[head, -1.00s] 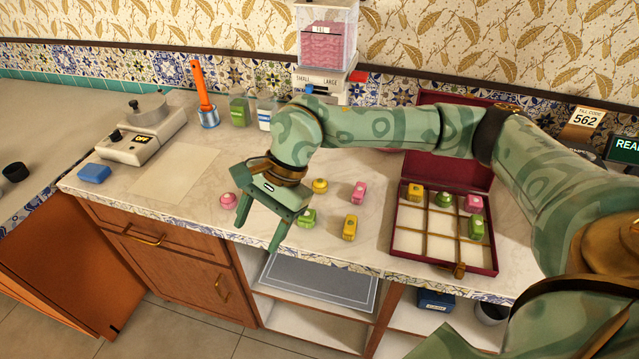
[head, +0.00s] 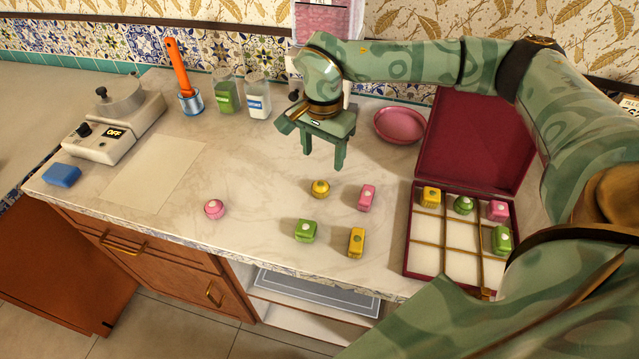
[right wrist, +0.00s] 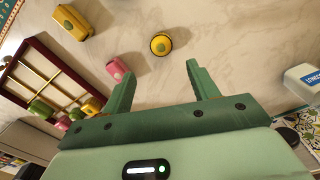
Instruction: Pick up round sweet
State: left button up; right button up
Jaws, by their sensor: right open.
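A round yellow sweet (head: 320,188) sits on the counter, and a round pink sweet (head: 214,209) sits farther left. A round green sweet (head: 463,205) lies in a compartment of the red box. My right gripper (head: 324,160) is open and empty above the counter, behind the yellow round sweet, fingers pointing down. In the right wrist view the yellow round sweet (right wrist: 161,44) shows beyond the gap between the open fingertips (right wrist: 162,71), apart from them. My left gripper is not in view.
Block-shaped sweets in pink (head: 367,198), green (head: 306,231) and yellow (head: 356,242) stand nearby. The open red box (head: 421,262) with its dividers is at right. A pink plate (head: 400,126) lies behind. Jars (head: 258,97) and a scale (head: 115,130) stand at left.

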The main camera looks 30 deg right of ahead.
aim_at(321, 184)
notch_tip(321, 184, down, 4)
jog(key=shift+w+r+b, duration=0.1)
jog(key=shift+b, duration=0.25)
jog(key=shift+f, duration=0.85)
jog(key=f+b, duration=0.1)
jog(key=f, duration=0.1)
jog(key=f+b, duration=0.1)
jog(key=f, duration=0.1)
jog(key=shift+a+f, duration=0.2)
jog(key=shift+f, duration=0.2)
jog(key=shift+r, duration=0.15)
jog(key=c, duration=1.1)
